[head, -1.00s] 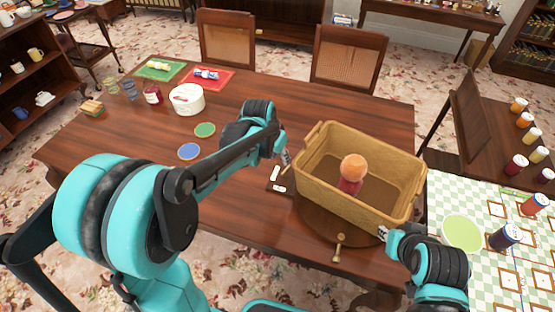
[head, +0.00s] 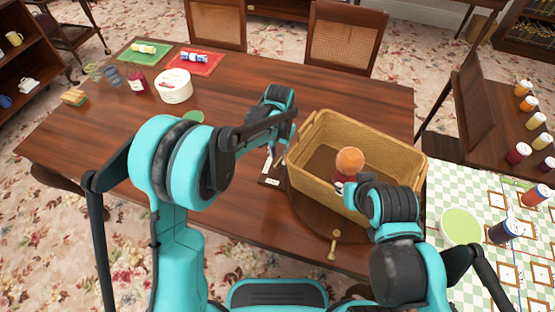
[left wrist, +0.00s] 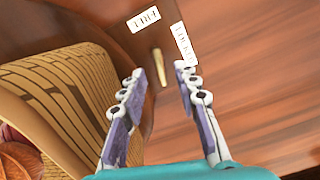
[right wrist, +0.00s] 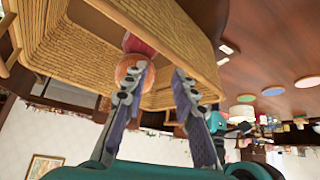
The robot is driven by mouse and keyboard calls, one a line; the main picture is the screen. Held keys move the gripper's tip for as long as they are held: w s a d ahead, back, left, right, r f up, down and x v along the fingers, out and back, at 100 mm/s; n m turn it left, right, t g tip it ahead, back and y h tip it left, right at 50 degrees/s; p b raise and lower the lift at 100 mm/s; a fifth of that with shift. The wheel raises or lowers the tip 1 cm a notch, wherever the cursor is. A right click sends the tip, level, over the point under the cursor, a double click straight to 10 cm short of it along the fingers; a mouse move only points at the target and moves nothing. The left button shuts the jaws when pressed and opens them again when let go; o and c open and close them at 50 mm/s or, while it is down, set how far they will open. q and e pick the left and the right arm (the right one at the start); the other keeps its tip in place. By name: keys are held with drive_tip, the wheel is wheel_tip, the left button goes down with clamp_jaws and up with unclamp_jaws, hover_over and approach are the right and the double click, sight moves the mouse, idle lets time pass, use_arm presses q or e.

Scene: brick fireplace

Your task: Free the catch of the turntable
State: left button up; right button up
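The turntable (head: 310,215) is a round dark wooden disc on the table, under a wicker basket (head: 300,168). Its catch (left wrist: 158,68) is a small brass lever in the left wrist view, beside a FREE label (left wrist: 144,18) and a LOCKED label (left wrist: 183,45). My left gripper (left wrist: 160,70) is open, its fingers on either side of the lever in that view; contact cannot be told. In the head view the left gripper (head: 271,158) is left of the basket, and the lever is hidden. My right gripper (right wrist: 157,69) is open and empty at the basket's near right side.
The basket holds an orange-topped red thing (head: 350,161). A brass knob (head: 333,247) stands at the turntable's near edge. A white tub (head: 174,86), a red mat (head: 195,65) and a green mat (head: 143,52) are at the back left. The table's left middle is mostly clear.

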sight(279, 165)
use_arm(q)
drive_tip(key=shift+f, duration=1.1)
clamp_jaws()
drive_tip(key=shift+n, duration=1.5)
unclamp_jaws()
